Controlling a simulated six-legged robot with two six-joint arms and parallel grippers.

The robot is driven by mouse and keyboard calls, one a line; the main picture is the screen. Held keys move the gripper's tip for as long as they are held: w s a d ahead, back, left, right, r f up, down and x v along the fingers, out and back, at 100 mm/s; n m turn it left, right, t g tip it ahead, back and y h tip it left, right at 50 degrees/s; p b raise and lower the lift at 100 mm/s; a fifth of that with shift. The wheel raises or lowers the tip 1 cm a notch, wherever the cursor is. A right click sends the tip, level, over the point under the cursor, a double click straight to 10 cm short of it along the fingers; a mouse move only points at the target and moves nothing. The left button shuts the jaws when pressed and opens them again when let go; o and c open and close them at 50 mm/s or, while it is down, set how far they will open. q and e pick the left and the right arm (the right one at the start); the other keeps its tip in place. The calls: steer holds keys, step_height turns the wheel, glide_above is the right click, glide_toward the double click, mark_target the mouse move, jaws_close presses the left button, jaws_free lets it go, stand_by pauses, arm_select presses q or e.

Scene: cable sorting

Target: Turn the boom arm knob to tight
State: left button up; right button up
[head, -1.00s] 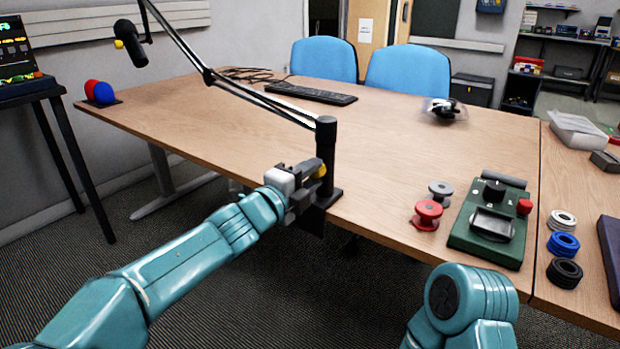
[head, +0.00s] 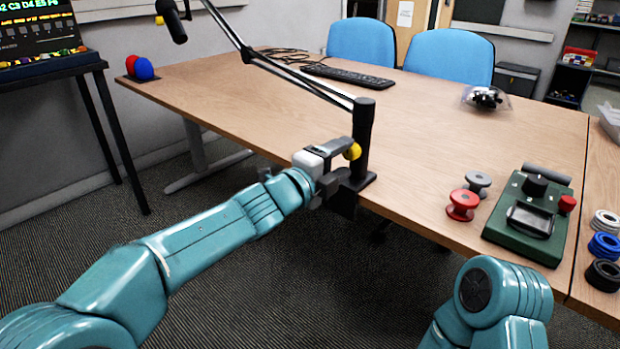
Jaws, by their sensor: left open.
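The boom arm (head: 249,54) rises from a black post (head: 363,138) clamped at the near edge of the table. A yellow knob (head: 352,152) shows on the left side of the post. My left gripper (head: 346,161) is at the knob, with its fingers open on either side of it or just beside it; I cannot tell whether they touch it. The gripper hides part of the post's clamp. My right arm shows at the bottom right, but its gripper is out of view.
A green device (head: 527,220) with a black knob, red spool (head: 462,204) and grey spool (head: 478,183) sit to the right. A keyboard (head: 360,79) and a clear bag (head: 486,98) lie farther back. The table's middle is clear.

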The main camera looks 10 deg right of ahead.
arm_select(q)
steer(key=v, duration=1.4)
steer(key=shift+s+a, duration=0.25)
